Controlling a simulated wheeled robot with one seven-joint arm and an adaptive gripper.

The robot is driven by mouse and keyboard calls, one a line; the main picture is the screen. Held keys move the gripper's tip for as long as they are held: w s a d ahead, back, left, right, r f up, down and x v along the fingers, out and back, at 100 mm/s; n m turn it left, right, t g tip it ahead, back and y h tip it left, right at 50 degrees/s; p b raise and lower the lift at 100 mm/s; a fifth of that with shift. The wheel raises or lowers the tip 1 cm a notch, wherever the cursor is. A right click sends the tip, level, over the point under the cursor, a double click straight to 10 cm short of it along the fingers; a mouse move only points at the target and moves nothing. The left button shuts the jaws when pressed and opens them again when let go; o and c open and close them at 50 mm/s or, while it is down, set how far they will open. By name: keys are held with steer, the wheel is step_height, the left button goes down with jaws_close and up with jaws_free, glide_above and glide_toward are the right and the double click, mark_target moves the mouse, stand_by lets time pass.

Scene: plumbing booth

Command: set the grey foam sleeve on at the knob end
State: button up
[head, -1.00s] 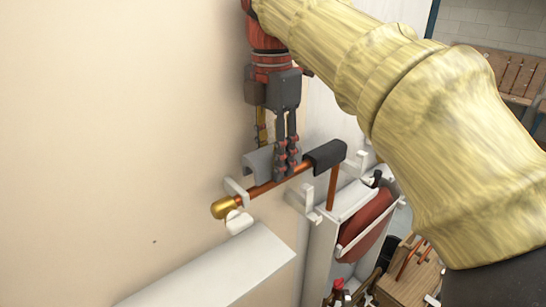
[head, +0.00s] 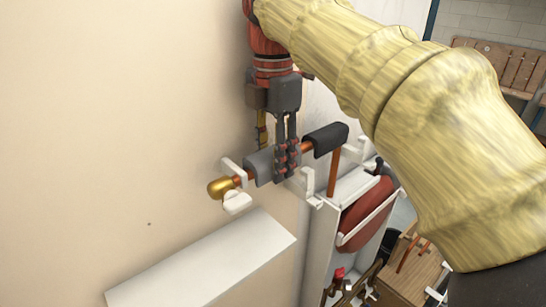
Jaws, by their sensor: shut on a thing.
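The copper pipe (head: 250,175) runs along the wall, with a brass knob (head: 220,188) at its left end. The grey foam sleeve (head: 262,164) sits around the pipe, a short way right of the knob and its bracket. My gripper (head: 285,160) reaches down from above and is shut on the sleeve. Its fingers hide the sleeve's right part. A black sleeve (head: 325,138) covers the pipe farther right, near the bend. A short bare stretch of pipe shows between the black sleeve and my fingers.
A white bracket (head: 235,170) holds the pipe near the knob, and another bracket (head: 310,185) stands to the right. A white ledge (head: 205,262) lies below. A red round thing (head: 366,212) is in a white frame at lower right.

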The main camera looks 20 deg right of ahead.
steer(key=shift+f, duration=0.2)
steer(key=o, duration=1.3)
steer(key=shift+o, duration=0.2)
